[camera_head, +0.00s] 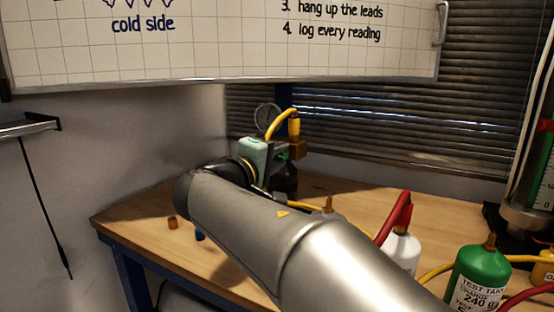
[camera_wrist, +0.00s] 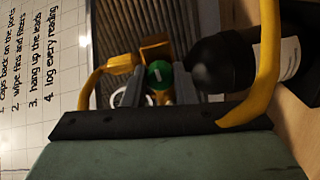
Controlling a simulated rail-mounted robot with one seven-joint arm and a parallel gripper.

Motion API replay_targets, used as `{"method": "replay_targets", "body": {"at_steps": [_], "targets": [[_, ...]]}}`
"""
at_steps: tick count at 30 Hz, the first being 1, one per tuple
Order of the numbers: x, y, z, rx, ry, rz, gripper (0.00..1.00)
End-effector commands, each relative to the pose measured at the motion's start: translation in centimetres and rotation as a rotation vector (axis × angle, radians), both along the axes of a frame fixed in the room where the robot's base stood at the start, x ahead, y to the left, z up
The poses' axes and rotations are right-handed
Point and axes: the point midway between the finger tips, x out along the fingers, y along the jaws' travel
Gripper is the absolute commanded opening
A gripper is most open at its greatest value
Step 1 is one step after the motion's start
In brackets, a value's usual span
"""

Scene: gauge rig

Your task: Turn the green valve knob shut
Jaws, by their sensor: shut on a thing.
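The green valve knob (camera_wrist: 158,73) shows in the wrist view as a round green face with a pale bar across it. It sits between the two grey fingers of my gripper (camera_wrist: 157,88), which is shut on it. A brass-coloured block (camera_wrist: 154,51) is right beside the knob. In the head view my gripper (camera_head: 272,155) reaches the same brass block (camera_head: 298,149) at the back of the bench. The knob is hidden there by my own gripper and arm.
A round gauge (camera_head: 267,117) and a yellow hose (camera_head: 283,121) are close to my gripper. A dark bottle (camera_wrist: 240,62) stands right beside the fingers. A green test tank (camera_head: 478,275) and a white bottle (camera_head: 402,252) stand at right on the wooden bench (camera_head: 130,220).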

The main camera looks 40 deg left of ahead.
Motion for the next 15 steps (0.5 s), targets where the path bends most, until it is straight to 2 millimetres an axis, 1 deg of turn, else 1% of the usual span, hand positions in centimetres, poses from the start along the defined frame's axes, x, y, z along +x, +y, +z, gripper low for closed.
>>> {"method": "replay_targets", "body": {"at_steps": [5,6,7,8,15], "targets": [[-0.04,0.03,-0.08,0.0,0.002,0.0,0.02],[-0.03,0.03,-0.08,0.0,0.001,0.0,0.33],[-0.03,0.04,-0.07,0.0,0.001,0.0,0.42],[-0.03,0.04,-0.06,0.0,0.001,0.0,0.47],[-0.02,0.02,-0.03,-0.001,0.0,0.0,0.47]]}}
